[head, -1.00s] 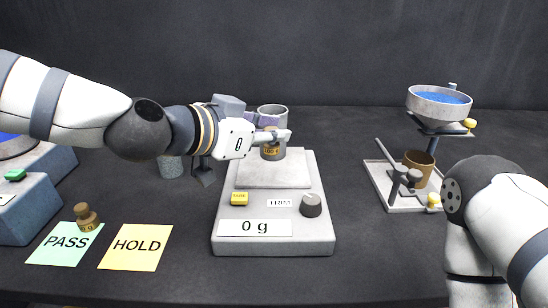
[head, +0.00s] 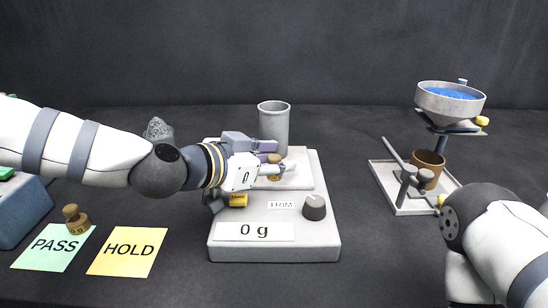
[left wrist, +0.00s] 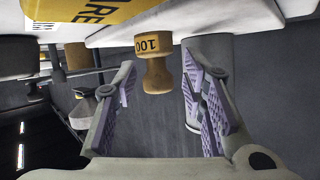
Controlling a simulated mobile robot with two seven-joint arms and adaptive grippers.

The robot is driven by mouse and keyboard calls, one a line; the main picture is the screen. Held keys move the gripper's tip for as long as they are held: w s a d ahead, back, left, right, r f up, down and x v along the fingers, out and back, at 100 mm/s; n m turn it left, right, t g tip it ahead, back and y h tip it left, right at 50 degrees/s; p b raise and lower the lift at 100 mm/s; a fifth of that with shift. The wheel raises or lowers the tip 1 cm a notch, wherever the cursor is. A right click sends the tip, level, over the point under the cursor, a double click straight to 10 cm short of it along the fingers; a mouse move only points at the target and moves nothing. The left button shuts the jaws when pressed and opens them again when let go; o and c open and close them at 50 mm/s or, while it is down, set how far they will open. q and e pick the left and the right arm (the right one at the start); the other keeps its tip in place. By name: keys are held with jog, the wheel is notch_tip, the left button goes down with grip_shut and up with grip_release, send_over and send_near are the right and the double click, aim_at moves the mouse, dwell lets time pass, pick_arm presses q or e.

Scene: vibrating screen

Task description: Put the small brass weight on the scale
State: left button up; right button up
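A brass weight marked 100 (head: 274,168) is upright over the scale's pale pan (head: 303,176), in front of a grey cylinder. My left gripper (head: 272,168) is around this weight. In the left wrist view the weight (left wrist: 154,66) lies between the open fingers (left wrist: 160,78), with a gap on each side. Its base is close to the pan, but whether it touches is hard to tell. The scale display (head: 254,231) reads 0 g. Another brass weight (head: 76,220) stands by the PASS card. My right gripper is out of view.
The grey cylinder (head: 274,124) stands at the pan's back. The yellow TARE button (head: 238,200) and dark knob (head: 314,207) are on the scale's front. A HOLD card (head: 127,250) lies left. A sieve stand with a blue-filled bowl (head: 450,103) stands right.

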pick_arm(q)
jog(key=shift+s+a+r, duration=0.1)
jog(key=shift+r, duration=0.3)
jog(key=p+v, duration=0.2)
jog(key=v, duration=0.9)
jog(key=shift+s+r, duration=0.1)
jog(key=shift+r, duration=0.05)
jog(key=shift+s+a, duration=0.2)
jog(key=shift+f, duration=0.2)
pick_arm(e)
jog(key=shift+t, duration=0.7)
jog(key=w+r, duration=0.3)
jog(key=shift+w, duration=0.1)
